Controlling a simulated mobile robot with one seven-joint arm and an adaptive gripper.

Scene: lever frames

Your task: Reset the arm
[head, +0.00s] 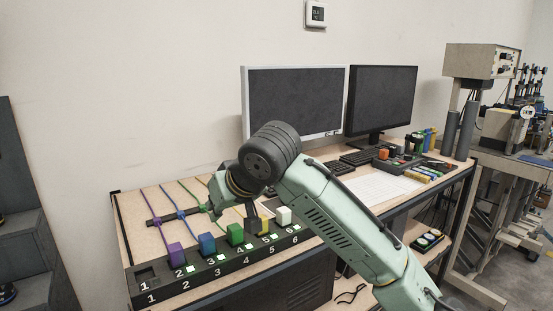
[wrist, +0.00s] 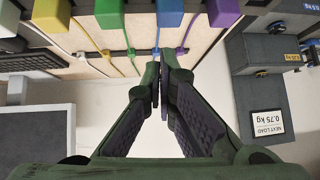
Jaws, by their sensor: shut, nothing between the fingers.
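My arm reaches over the workbench from the lower right in the head view. My gripper (wrist: 160,72) is shut and empty in the wrist view, its two dark fingers pointing toward the row of coloured blocks. In the head view a black numbered panel (head: 210,279) lies at the bench's front edge. Purple (head: 175,256), blue (head: 207,244), green (head: 235,235), yellow (head: 262,226) and white (head: 284,216) blocks stand along it, by numbers 2 to 6. The place by number 1 (head: 147,277) shows no block. My wrist hides part of the cables behind the blocks.
Two monitors (head: 295,103) (head: 382,101) stand at the back of the bench. Keyboards and small coloured items (head: 390,152) lie to the right. Grey boxes (wrist: 262,60) with a 0.75 kg label show at the right of the wrist view.

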